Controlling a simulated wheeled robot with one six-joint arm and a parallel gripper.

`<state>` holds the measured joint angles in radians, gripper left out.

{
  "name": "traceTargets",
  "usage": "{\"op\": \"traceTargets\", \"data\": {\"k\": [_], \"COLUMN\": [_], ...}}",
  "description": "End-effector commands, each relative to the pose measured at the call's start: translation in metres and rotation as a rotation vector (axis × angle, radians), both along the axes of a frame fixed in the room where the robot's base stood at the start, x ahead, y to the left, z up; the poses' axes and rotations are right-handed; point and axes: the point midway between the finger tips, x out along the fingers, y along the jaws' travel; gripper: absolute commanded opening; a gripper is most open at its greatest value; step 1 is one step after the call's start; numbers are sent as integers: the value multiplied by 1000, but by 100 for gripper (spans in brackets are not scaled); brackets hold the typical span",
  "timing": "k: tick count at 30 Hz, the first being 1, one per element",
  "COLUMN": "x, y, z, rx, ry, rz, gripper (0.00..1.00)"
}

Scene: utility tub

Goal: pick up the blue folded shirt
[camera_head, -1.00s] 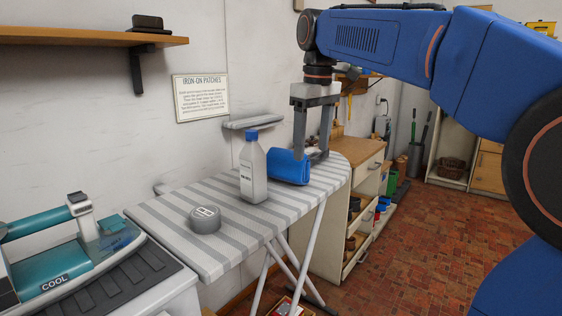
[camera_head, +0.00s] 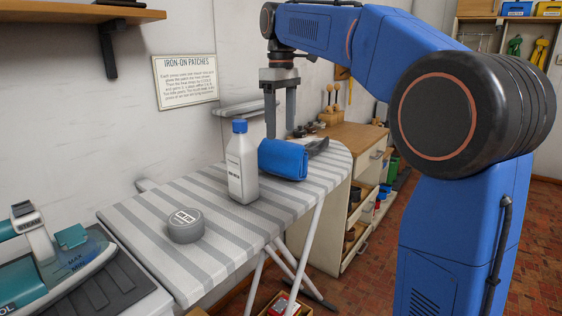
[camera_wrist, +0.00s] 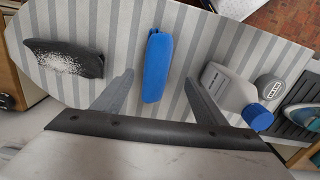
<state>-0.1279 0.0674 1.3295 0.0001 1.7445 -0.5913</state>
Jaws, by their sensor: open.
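The blue folded shirt (camera_head: 283,159) lies on the striped ironing board (camera_head: 209,260), just right of a bottle in the head view. In the wrist view the shirt (camera_wrist: 157,66) is a narrow blue roll, lying between the lines of my two fingers and beyond their tips. My gripper (camera_head: 280,136) hangs from above with its fingers pointing down, behind and above the shirt in the head view. Its fingers (camera_wrist: 158,80) are spread wide with nothing between them. I cannot tell the exact gap to the shirt.
A grey bottle with a blue cap (camera_head: 242,172) stands close left of the shirt. A round grey tin (camera_head: 185,225) sits nearer the front. A dark grey item (camera_wrist: 62,57) lies on the shirt's other side. A teal iron (camera_head: 60,255) is at left.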

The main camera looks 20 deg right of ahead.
Motion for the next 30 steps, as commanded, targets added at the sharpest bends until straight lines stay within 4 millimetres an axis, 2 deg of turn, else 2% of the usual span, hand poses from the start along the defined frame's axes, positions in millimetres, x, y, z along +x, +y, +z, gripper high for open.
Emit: {"op": "traceTargets", "data": {"k": [3, 7, 16, 24, 30], "x": [-1, -1, 0, 2, 3], "y": [0, 0, 0, -1, -1], "z": [-22, -41, -61, -96, -108], "rx": [0, 0, 0, -1, -1], "ry": [4, 1, 1, 2, 1], "rz": [0, 0, 0, 0, 0], "gripper": [66, 66, 66, 66, 66]}}
